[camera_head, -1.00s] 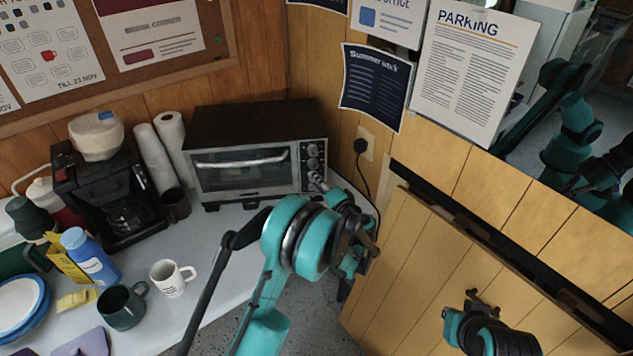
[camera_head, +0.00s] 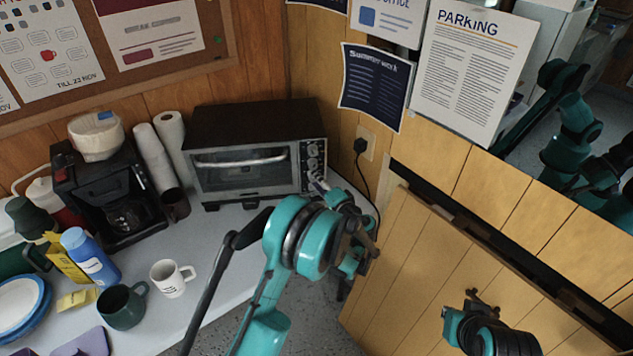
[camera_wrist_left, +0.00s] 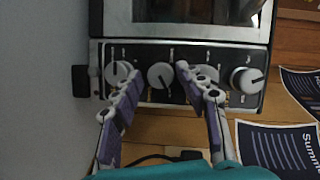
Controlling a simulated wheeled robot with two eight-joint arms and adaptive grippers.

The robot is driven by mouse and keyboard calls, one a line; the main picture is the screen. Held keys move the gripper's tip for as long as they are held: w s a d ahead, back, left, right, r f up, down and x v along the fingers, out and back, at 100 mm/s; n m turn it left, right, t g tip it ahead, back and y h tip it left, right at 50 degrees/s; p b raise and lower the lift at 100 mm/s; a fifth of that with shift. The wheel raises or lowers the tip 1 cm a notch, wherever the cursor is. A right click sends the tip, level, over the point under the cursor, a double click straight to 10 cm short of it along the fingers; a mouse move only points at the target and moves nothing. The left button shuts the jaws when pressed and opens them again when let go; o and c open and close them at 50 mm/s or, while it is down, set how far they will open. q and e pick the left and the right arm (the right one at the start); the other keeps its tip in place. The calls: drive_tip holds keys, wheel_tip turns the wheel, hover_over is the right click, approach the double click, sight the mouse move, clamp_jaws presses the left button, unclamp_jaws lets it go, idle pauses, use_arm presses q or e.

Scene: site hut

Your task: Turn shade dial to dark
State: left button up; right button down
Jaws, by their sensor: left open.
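The toaster oven (camera_head: 255,130) stands in the counter corner, its control panel (camera_head: 313,157) on the right of its door. In the left wrist view the panel shows turned sideways, with several round pale dials in a row. I cannot read their labels, so I cannot tell which is the shade dial. My left gripper (camera_wrist_left: 158,74) is open at the panel, with one finger on each side of the second dial from the left (camera_wrist_left: 160,77). I cannot tell whether the fingers touch it. The fingers partly cover the dials on either side. In the head view this gripper (camera_head: 318,184) is small, at the panel's lower part.
A coffee maker (camera_head: 108,195), paper rolls (camera_head: 172,142), a white mug (camera_head: 172,278), a dark green mug (camera_head: 123,306) and a blue bottle (camera_head: 90,256) stand left of the oven. The wall outlet with a plug (camera_head: 363,146) and cord is just right of it.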

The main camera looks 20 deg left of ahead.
use_arm(q)
drive_tip(key=v, duration=0.8)
idle(0.4)
drive_tip(key=s+a+r+n+g+h, duration=0.3)
drive_tip(key=s+a+r+g+h, duration=0.25)
drive_tip(key=s, duration=0.55)
drive_tip(key=s+d+n+h, duration=0.2)
drive_tip(key=s+h, duration=0.4)
drive_tip(key=s, duration=1.4)
drive_tip(key=shift+s+f+n+t, duration=0.15)
drive_tip(key=shift+s+n+t, duration=0.2)
drive_tip(key=shift+n, duration=0.35)
